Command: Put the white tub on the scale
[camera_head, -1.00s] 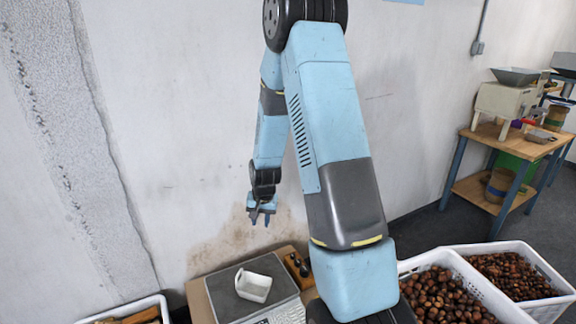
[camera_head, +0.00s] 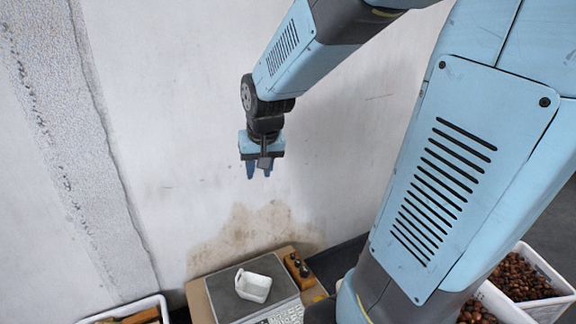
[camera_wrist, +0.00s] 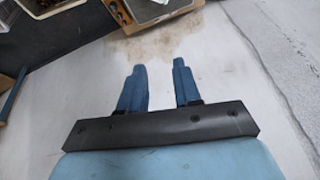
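The white tub (camera_head: 253,286) is a small open container. It sits on the grey plate of the scale (camera_head: 222,298) at the bottom of the head view, with bare plate around it. My gripper (camera_head: 259,172) hangs in the air above and apart from the tub, fingers pointing down. In the wrist view my gripper (camera_wrist: 159,66) shows two blue fingers held apart with nothing between them. The scale's edge (camera_wrist: 168,12) shows at the top of that view, largely cut off.
A wooden block with dark knobs (camera_head: 298,268) stands right of the scale. A white crate (camera_head: 150,304) is at the lower left, and crates of chestnuts (camera_head: 520,278) are at the right. A stained pale wall (camera_head: 180,150) stands behind.

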